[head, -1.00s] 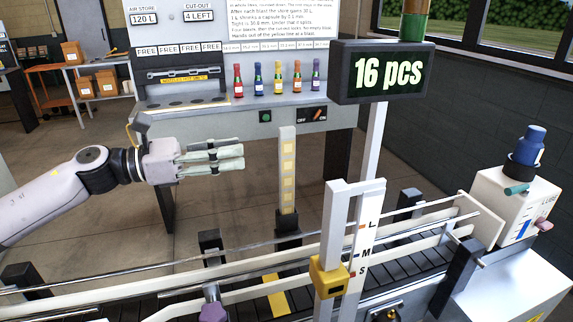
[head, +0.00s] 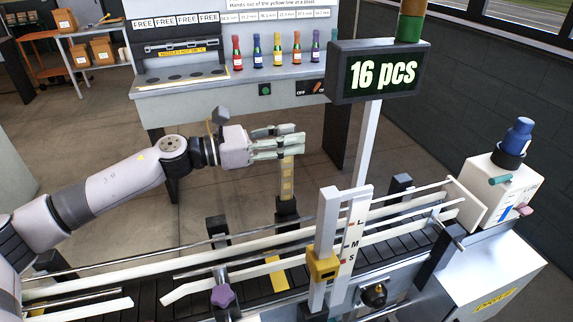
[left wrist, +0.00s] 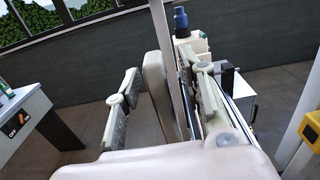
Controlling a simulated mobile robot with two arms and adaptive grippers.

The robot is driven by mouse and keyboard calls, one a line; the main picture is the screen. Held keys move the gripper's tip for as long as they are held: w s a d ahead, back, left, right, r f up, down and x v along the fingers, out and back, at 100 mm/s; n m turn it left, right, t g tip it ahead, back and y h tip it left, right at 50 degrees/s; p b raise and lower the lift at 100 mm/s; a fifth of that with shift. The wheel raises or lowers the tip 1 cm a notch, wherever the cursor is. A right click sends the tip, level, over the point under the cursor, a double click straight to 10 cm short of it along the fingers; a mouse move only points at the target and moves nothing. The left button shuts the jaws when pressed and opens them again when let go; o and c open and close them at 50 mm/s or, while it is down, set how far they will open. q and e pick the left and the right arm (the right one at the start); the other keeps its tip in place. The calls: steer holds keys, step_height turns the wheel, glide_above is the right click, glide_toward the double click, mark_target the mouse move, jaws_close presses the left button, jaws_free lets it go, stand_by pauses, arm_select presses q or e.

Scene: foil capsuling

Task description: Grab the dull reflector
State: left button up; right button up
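The reflector (head: 287,180) is an upright pale strip with dull yellow patches. It stands in a dark foot behind the conveyor in the head view, and its upper part is hidden by my left gripper. My left gripper (head: 285,143) is level across it, fingers pointing right. In the left wrist view, the fingers (left wrist: 163,103) are spread apart. A plain pale upright bar (left wrist: 157,90), which looks like the reflector from its side, shows between them with gaps visible. Contact cannot be told. My right gripper is out of view.
The conveyor with rails (head: 400,235) runs below and in front. A white gauge post with a yellow clamp (head: 323,265) and the "16 pcs" display (head: 380,72) stand to the right. A bench with several coloured bottles (head: 277,52) is behind.

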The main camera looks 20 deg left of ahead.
arm_select(q)
steer(key=shift+a, duration=0.1)
steer(key=shift+c, duration=0.6)
jaws_close()
